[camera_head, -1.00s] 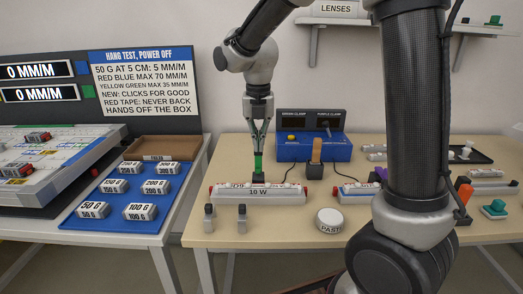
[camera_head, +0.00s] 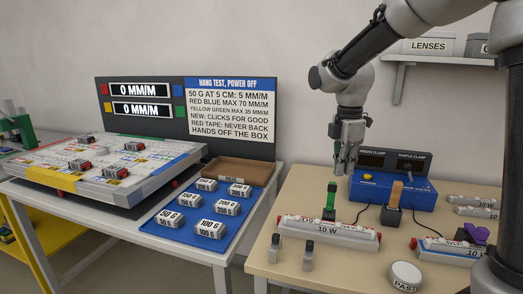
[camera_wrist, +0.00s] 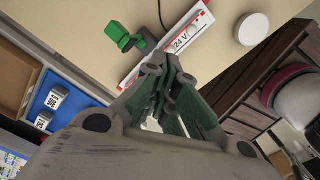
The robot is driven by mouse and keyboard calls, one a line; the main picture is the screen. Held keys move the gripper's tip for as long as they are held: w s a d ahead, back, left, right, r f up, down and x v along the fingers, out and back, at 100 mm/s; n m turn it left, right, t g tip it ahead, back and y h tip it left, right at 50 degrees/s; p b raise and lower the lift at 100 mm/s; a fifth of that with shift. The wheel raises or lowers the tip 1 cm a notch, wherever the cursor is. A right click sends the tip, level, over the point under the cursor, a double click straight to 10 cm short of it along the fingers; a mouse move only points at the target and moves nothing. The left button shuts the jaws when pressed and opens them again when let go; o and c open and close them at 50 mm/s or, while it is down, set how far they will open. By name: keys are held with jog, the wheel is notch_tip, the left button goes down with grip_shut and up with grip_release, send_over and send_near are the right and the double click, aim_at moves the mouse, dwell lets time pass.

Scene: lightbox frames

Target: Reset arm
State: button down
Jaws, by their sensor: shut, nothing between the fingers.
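My gripper (camera_head: 345,166) hangs over the wooden table (camera_head: 330,260), pointing down, shut and empty. In the wrist view its fingers (camera_wrist: 172,75) are together with nothing between them. The clamp shows in the wrist view (camera_wrist: 130,38) beside the red and white bar (camera_wrist: 180,40). My arm comes in from the upper right in the head view.
A blue clamp box (camera_head: 395,190) stands behind, near a wooden-handled piece (camera_head: 395,195). A second bar (camera_head: 450,248) and a round white tin (camera_head: 406,275) lie to the right. A blue weight tray (camera_head: 185,240) is left. A shelf (camera_head: 440,57) hangs upper right.

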jog(key=s+d+r+m+t, duration=0.2)
jog(key=s+d+m, duration=0.4)
jog(key=s+m, duration=0.4)
jog(key=s+d+r+m+t, duration=0.2)
jog(key=s+d+m, duration=0.5)
jog(key=s, duration=0.7)
jog(key=m, duration=0.2)
jog(key=shift+m, duration=0.4)
